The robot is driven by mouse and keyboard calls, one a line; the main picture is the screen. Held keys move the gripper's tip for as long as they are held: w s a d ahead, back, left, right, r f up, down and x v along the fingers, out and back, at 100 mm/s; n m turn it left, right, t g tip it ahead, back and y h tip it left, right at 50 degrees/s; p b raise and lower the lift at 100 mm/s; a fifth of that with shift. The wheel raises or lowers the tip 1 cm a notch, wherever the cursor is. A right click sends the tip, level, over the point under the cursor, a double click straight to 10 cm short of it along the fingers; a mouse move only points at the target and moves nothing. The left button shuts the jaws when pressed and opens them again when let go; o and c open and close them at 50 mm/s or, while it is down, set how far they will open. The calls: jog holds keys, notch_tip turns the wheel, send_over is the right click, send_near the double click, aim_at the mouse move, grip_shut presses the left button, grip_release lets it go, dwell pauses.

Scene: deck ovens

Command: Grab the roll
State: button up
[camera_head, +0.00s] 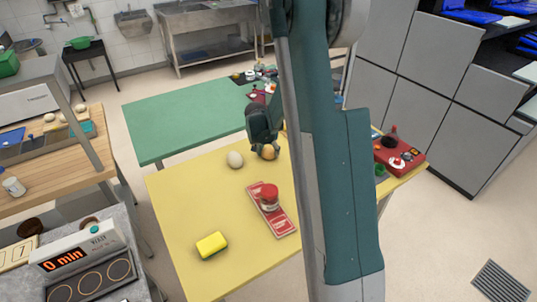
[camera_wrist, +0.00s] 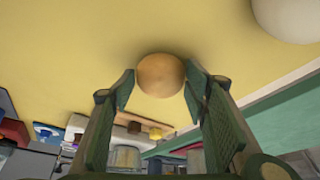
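The roll is a round, golden-brown bun on the yellow table; it shows in the wrist view (camera_wrist: 160,75) and as a small tan shape in the head view (camera_head: 268,153). My gripper (camera_head: 264,148) is low over the table at the roll, partly covering it in the head view. In the wrist view my gripper (camera_wrist: 159,82) is open, one fingertip on each side of the roll. A narrow gap shows at the left finger; the right fingertip looks very close to the roll, and contact there is unclear.
A white egg-like object (camera_head: 235,159) lies just left of the roll. A red-lidded jar (camera_head: 268,194) stands on a red-and-white packet (camera_head: 282,224). A yellow sponge (camera_head: 212,245) lies nearer. A green table (camera_head: 185,120) stands behind. My arm hides part of the yellow table's right side.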

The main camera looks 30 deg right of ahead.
aim_at(268, 150)
jog(key=c, duration=0.4)
jog(key=shift+r, duration=0.1)
jog(key=shift+r+p, duration=0.7)
jog(key=shift+r, duration=4.25)
